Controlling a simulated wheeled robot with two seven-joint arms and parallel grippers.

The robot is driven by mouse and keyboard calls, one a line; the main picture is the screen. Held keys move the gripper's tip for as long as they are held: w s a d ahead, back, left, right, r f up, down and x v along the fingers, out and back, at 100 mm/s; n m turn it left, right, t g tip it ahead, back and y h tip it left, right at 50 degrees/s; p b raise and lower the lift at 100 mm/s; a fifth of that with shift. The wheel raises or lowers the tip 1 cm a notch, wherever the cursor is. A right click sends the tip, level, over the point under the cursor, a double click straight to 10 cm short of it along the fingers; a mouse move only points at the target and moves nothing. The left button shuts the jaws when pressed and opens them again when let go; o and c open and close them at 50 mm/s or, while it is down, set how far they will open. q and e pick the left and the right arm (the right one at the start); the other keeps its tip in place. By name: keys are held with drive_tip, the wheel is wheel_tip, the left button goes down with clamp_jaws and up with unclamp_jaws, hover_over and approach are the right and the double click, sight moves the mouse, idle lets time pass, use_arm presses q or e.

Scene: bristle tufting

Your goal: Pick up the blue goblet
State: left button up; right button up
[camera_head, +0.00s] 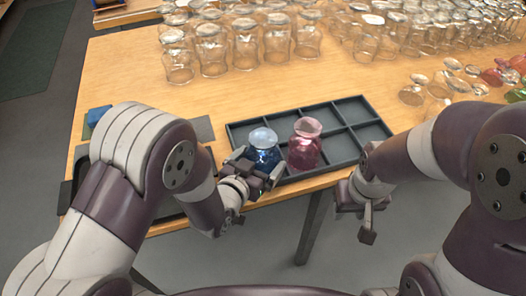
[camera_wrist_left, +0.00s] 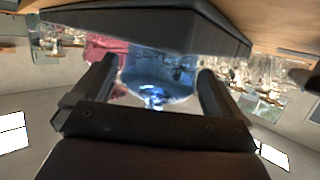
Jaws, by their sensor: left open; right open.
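The blue goblet (camera_head: 265,152) stands upright at the near left part of the dark divided tray (camera_head: 350,112). My left gripper (camera_head: 261,171) is open and level with the goblet, on its near side. In the left wrist view the blue goblet (camera_wrist_left: 158,78) shows upside down between the two open fingers (camera_wrist_left: 157,70). I cannot tell whether either finger touches the glass. My left gripper hides part of its lower body in the head view. My right gripper (camera_head: 362,208) is open and empty in front of the table edge, right of the goblet.
A pink glass vessel (camera_head: 304,147) stands close to the right of the goblet. Many clear glasses (camera_head: 277,42) crowd the back of the wooden table (camera_head: 130,70). A blue block (camera_head: 99,116) lies at the left. The tray's right compartments are empty.

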use_arm(q)
drive_tip(key=x, duration=0.2)
drive_tip(key=shift+w+f, duration=0.1)
drive_tip(key=shift+w, duration=0.15)
drive_tip(key=c, duration=1.4)
